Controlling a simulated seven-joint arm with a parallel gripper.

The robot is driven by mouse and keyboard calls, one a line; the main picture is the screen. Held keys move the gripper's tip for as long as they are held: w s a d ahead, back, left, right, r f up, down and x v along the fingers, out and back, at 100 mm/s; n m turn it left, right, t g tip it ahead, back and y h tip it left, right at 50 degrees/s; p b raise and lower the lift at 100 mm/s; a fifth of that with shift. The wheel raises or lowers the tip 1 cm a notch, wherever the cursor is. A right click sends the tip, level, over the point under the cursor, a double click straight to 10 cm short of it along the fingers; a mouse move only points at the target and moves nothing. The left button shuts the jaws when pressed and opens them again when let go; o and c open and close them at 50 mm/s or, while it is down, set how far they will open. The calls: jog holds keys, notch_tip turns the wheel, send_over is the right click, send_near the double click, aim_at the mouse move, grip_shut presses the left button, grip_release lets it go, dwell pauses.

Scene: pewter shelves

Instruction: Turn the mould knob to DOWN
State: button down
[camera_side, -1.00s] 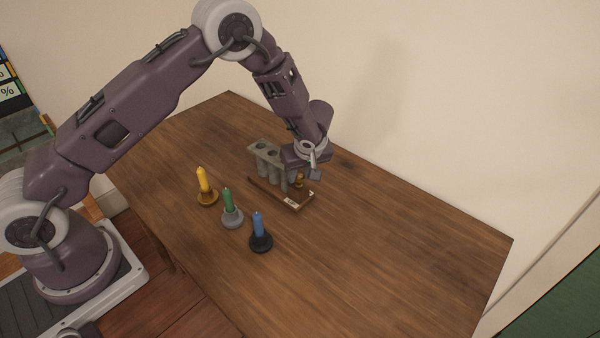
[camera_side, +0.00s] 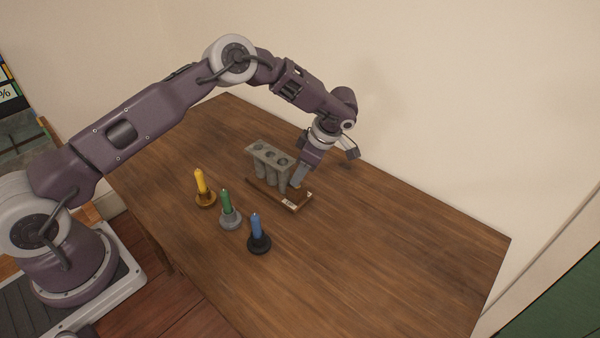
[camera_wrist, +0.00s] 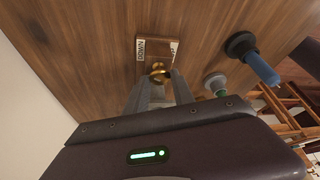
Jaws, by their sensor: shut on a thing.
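The grey mould (camera_side: 270,153) stands on its wooden base (camera_side: 275,198) on the table, with a row of tubes under a plate with holes. The brass knob (camera_wrist: 159,71) sits at the near end of the base. In the wrist view a DOWN label (camera_wrist: 141,50) is left of the knob and an UP label (camera_wrist: 174,47) right. My gripper (camera_wrist: 161,82) is shut on the knob; its fingers flank it. In the side view my gripper (camera_side: 298,183) comes down from the upper right and hides the knob. The knob's exact pointing is unclear.
Yellow (camera_side: 201,182), green (camera_side: 226,202) and blue (camera_side: 256,226) candles stand in holders in front of the mould, to its lower left. The table (camera_side: 380,250) is clear to the right. A pale wall (camera_side: 450,120) rises behind.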

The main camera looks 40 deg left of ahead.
jog(key=shift+w+a+n+g, duration=0.1)
jog(key=shift+n+g, duration=0.2)
jog(key=shift+n, duration=0.5)
jog(key=c, duration=1.3)
grip_release()
jog(key=shift+c, duration=0.2)
jog(key=v, duration=0.7)
